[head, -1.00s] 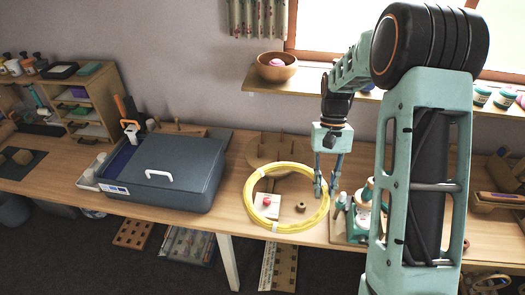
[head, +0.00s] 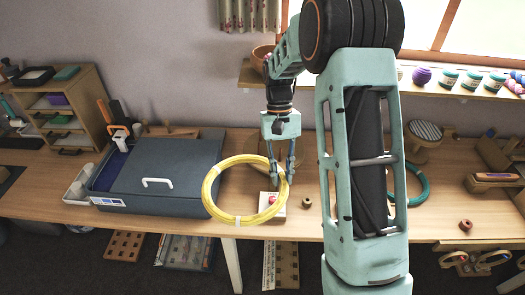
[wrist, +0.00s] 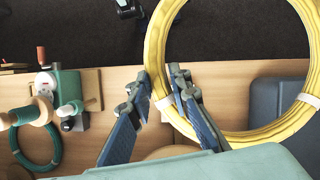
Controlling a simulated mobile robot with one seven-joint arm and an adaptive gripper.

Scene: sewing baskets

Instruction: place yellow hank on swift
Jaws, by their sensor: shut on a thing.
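The yellow hank (head: 212,190) is a large ring with white ties, held in the air above the front of the table. My gripper (head: 279,178) is shut on its right side in the head view. In the wrist view, my gripper (wrist: 163,92) has the yellow hank (wrist: 152,50) between its fingertips, near a white tie. A round wooden disc (head: 297,146), which looks like the swift, stands behind my gripper and is mostly hidden by it and my arm. Its edge shows in the wrist view (wrist: 172,151).
A grey-blue lidded box (head: 155,175) stands left of the hank. A teal ring (head: 419,190) lies at the right. A shelf (head: 455,93) runs behind.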

